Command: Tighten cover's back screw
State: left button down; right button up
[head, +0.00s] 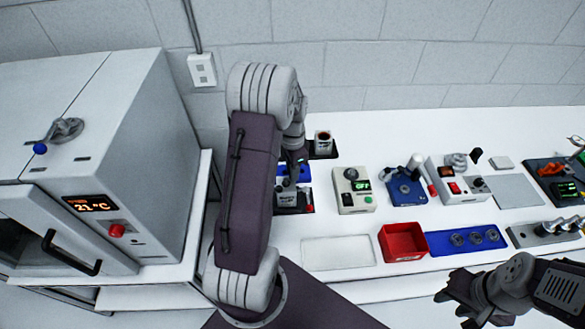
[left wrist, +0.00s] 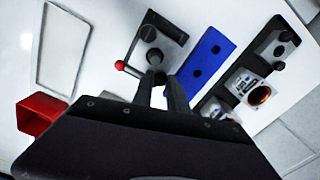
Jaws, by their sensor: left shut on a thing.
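My left gripper (left wrist: 164,88) points down at a dark fixture (left wrist: 170,35) with a red-ball lever (left wrist: 120,65). Its fingers are close together at a dark round part on the fixture. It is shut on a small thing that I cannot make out. In the head view my left arm hides most of this gripper. The dark fixture (head: 290,202) also shows there. I cannot make out the cover or its back screw in either view. My right gripper (head: 452,297) hangs in front of the table's edge, away from the fixture; its finger state is unclear.
A blue plate with holes (left wrist: 207,60) lies beside the fixture. The white tray (head: 337,253) and red bin (head: 403,242) are at the table's front. An oven-like cabinet (head: 110,150) stands left.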

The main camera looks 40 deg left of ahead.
pick_arm(q)
jog(key=m+p, duration=0.1)
jog(key=m, duration=0.3)
jog(key=shift+m, duration=0.6)
jog(key=c, duration=1.3)
grip_release()
notch_tip(320, 180, up, 9)
jog(key=b, duration=0.1)
